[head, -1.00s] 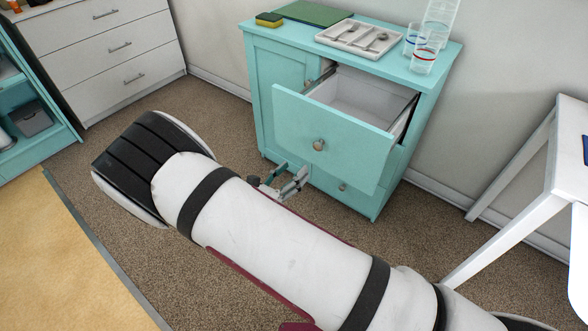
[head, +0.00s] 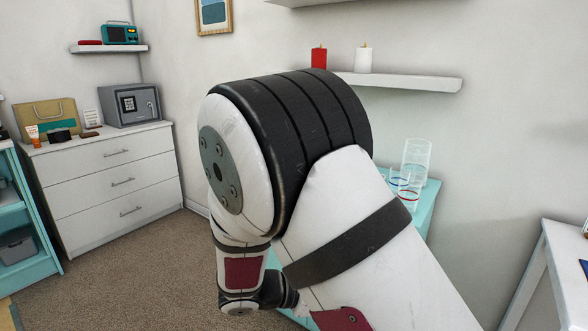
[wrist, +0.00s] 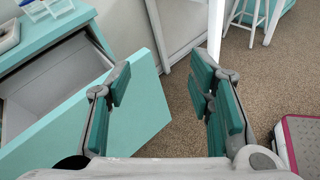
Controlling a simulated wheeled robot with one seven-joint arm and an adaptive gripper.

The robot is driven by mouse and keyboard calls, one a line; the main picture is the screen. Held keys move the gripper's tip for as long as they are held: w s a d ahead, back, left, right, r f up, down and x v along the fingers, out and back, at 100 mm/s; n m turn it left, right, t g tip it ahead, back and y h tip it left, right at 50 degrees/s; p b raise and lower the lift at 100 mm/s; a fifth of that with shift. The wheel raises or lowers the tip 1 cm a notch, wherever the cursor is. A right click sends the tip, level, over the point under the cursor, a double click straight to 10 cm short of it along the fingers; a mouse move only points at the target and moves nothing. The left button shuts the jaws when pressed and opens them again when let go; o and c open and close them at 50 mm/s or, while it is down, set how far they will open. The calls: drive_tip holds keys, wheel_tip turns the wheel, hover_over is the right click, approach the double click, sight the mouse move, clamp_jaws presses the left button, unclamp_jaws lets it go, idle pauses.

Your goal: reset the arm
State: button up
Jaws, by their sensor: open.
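My gripper (wrist: 162,100) is open and empty in the wrist view, its two teal-padded fingers wide apart. An open drawer (wrist: 122,122) of the teal cabinet lies beyond and to the left of the left finger; I cannot tell whether they touch. Carpet shows between and beyond the fingers. In the head view my arm is raised and folded across the middle, and the gripper's fingers are hidden behind it.
The teal cabinet (head: 427,205) is mostly hidden behind my arm, with clear glasses (head: 415,160) on top. A white table (head: 550,262) stands at right. A wall shelf (head: 420,82) holds candles. A white chest of drawers (head: 105,190) stands at left. Carpet (head: 125,275) is clear at lower left.

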drive_tip(key=s+d+r+m+g+y, duration=0.3)
drive_tip(key=s+d+r+m, duration=0.25)
drive_tip(key=s, duration=0.25)
drive_tip(key=s+d+r+m+g+y, duration=0.3)
drive_tip(key=s+d+r+m, duration=0.2)
drive_tip(key=s+r, duration=0.15)
drive_tip(key=s+a+r+m+t+y, duration=0.15)
drive_tip(key=s+m+y, duration=0.25)
drive_tip(key=s, duration=0.5)
drive_tip(key=s+a+m+t+y, duration=0.1)
drive_tip(key=s+a+m+y, duration=0.1)
drive_tip(key=s+m+y, duration=0.45)
wheel_tip(320, 180, up, 20)
drive_tip(key=s+n+t+h+p, duration=0.1)
drive_tip(key=n+t+h+p, duration=0.1)
drive_tip(key=p, duration=1.6)
drive_tip(key=shift+s+d+t+h, duration=0.15)
drive_tip(key=shift+t+h, duration=0.2)
drive_tip(key=shift+t, duration=0.2)
